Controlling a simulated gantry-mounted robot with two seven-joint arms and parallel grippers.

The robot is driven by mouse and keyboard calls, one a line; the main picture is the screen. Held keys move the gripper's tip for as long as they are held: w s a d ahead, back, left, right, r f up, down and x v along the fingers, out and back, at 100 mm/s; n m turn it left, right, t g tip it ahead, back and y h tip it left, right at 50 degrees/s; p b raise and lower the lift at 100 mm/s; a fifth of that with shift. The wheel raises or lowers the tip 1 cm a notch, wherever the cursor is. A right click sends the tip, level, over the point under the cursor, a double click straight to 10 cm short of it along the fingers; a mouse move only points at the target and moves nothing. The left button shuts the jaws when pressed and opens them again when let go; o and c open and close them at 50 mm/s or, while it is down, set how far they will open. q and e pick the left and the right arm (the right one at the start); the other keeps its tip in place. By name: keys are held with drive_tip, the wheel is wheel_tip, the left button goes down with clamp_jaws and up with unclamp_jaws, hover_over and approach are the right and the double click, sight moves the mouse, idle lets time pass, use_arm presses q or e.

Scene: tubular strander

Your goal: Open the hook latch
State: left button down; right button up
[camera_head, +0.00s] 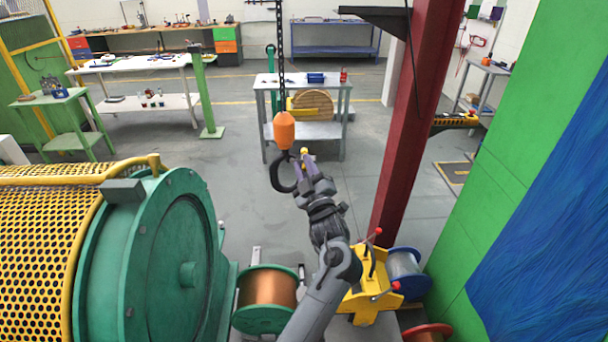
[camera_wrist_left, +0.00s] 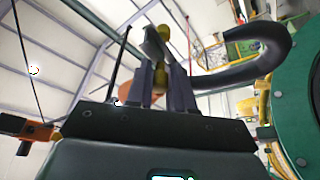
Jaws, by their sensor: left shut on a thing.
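A black crane hook (camera_head: 281,178) hangs under an orange hook block (camera_head: 284,130) on a chain. My left gripper (camera_head: 305,161) reaches up from below, just right of the hook. Its fingers are shut on a small part with a yellow end (camera_head: 305,151), which looks like the hook latch. In the left wrist view, the latch (camera_wrist_left: 163,34) shows between and beyond the tips of my left gripper (camera_wrist_left: 165,72). The hook (camera_wrist_left: 245,66) curves to the right there. The fingers hide much of the latch and part of the orange block. My right gripper is not in view.
A green machine drum with a yellow mesh guard (camera_head: 45,230) stands at left. A dark red column (camera_head: 410,130) rises right of my arm. A copper-coloured spool (camera_head: 267,288) and a yellow stand (camera_head: 362,300) are below. A grey table (camera_head: 300,82) stands behind the hook, with clear floor around it.

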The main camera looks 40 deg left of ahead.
use_arm(q)
drive_tip(key=shift+d+r+n, duration=0.2)
drive_tip(key=shift+r+n, duration=0.1)
drive_tip(key=shift+r, duration=0.25)
drive_tip(key=c, duration=1.1)
unclamp_jaws()
drive_tip(key=shift+w+f, duration=0.1)
drive_tip(key=shift+w, duration=0.05)
drive_tip(key=shift+o, duration=0.2)
drive_tip(key=shift+f, duration=0.1)
drive_tip(key=shift+f, duration=0.1)
